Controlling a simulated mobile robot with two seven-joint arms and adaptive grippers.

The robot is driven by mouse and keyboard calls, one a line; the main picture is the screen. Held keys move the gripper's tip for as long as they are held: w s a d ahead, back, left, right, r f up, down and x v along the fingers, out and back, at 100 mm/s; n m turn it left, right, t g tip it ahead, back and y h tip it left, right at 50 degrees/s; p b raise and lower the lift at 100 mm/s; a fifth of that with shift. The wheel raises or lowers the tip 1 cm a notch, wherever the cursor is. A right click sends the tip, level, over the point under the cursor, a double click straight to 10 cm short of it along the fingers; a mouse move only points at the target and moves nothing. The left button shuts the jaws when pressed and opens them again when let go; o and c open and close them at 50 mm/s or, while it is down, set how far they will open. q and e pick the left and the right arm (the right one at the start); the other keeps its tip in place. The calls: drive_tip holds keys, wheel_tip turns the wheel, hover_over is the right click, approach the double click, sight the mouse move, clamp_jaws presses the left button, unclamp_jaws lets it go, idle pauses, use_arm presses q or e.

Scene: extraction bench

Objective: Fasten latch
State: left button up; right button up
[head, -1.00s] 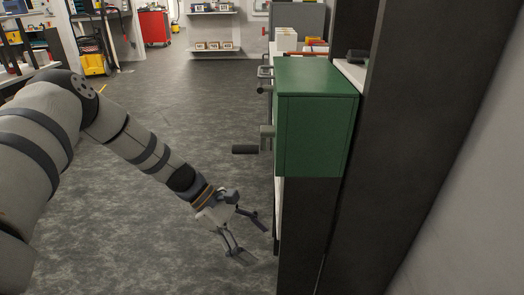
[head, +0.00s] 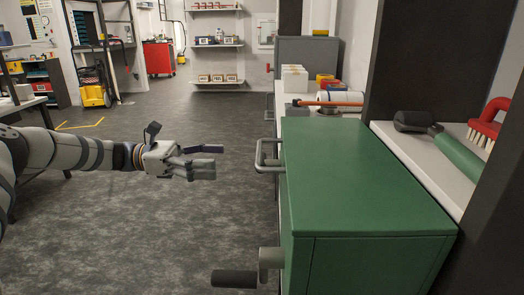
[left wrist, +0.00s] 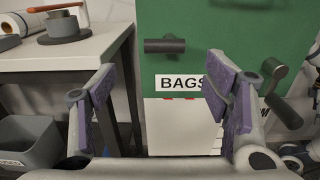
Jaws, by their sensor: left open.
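A green cabinet (head: 365,185) stands at the right in the head view. A grey looped handle (head: 268,152) sticks out of its front; in the left wrist view it shows as a dark bar (left wrist: 165,45). Nearer to me, a lever with a dark round grip (head: 235,279) sticks out of the same front; it slants down at the right of the left wrist view (left wrist: 281,95). My left gripper (head: 218,160) is open and empty, in front of the cabinet and apart from both. Its fingers (left wrist: 160,78) partly cover the BAGS label. My right gripper is not in view.
A white bench (left wrist: 70,55) with a grey pot (left wrist: 64,28) is left of the cabinet in the left wrist view, a grey bin (left wrist: 32,140) below it. A dark post (head: 415,60) and a shelf with a red brush (head: 488,125) stand at the right.

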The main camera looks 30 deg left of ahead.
sight(262, 158)
use_arm(q)
drive_tip(key=x, duration=1.1)
drive_tip(key=shift+s+d, duration=0.25)
drive_tip(key=shift+d, duration=0.2)
drive_tip(key=shift+r, duration=0.1)
drive_tip(key=c, duration=1.2)
